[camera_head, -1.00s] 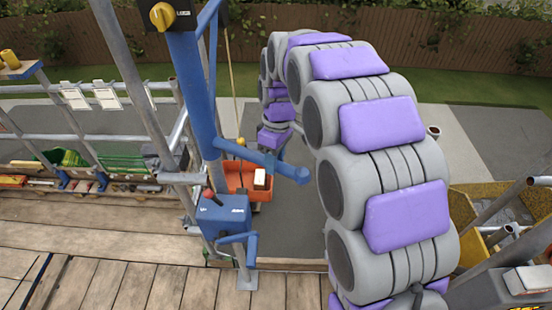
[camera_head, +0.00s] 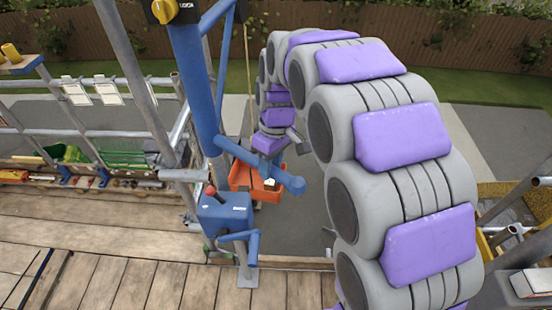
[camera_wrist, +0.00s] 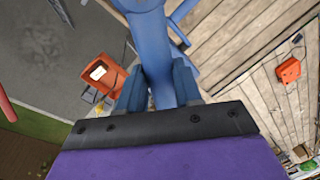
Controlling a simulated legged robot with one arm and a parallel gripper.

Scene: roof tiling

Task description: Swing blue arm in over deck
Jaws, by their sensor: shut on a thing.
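The blue arm is a hoist: its upright post (camera_head: 198,90) stands at the deck edge, and a short blue handle bar (camera_head: 285,180) sticks out to the right. My gripper (camera_head: 267,160) is at this bar. In the wrist view, the two blue fingers of my gripper (camera_wrist: 158,88) are closed on either side of the blue bar (camera_wrist: 158,50). An orange tub (camera_head: 262,186) with a white item in it hangs on a rope beyond the bar, outside the deck (camera_head: 120,232). It also shows in the wrist view (camera_wrist: 100,74). The hoist's top is cut off.
A blue box with a red knob (camera_head: 224,212) is fixed low on the hoist. Scaffold poles (camera_head: 140,85) and a guardrail stand along the left edge. A yellow container (camera_head: 512,200) is at right. The deck boards in front are largely clear.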

